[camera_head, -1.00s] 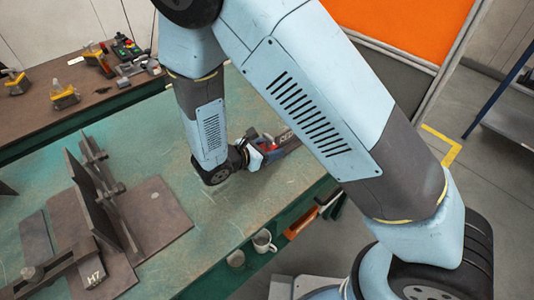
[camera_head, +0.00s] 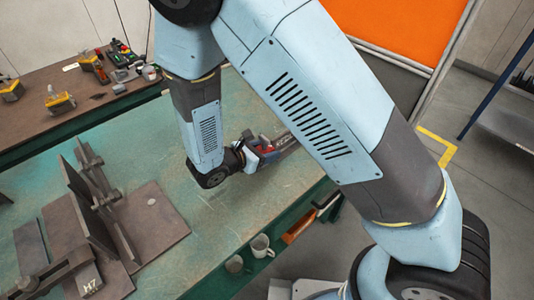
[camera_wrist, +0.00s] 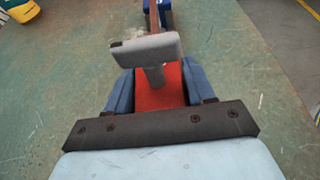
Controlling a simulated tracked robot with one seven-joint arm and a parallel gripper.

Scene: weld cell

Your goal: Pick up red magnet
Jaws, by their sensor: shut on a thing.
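The red magnet (camera_wrist: 160,88) sits between the two blue-grey fingers of my gripper (camera_wrist: 162,92) in the wrist view. My gripper is shut on it. A grey T-shaped piece (camera_wrist: 148,48) stands over the magnet and hides part of its top. In the head view, a small patch of the red magnet (camera_head: 264,141) shows at my gripper (camera_head: 267,154), over the right part of the green bench. My forearm and wrist cover much of the area. I cannot tell how high the magnet is above the bench.
The green bench top (camera_head: 140,140) is clear to the left of my wrist. A brown steel fixture with upright plates (camera_head: 90,210) stands at lower left. Two mugs (camera_head: 261,246) are at the front edge. Yellow-topped pieces (camera_head: 59,101) lie on the back bench.

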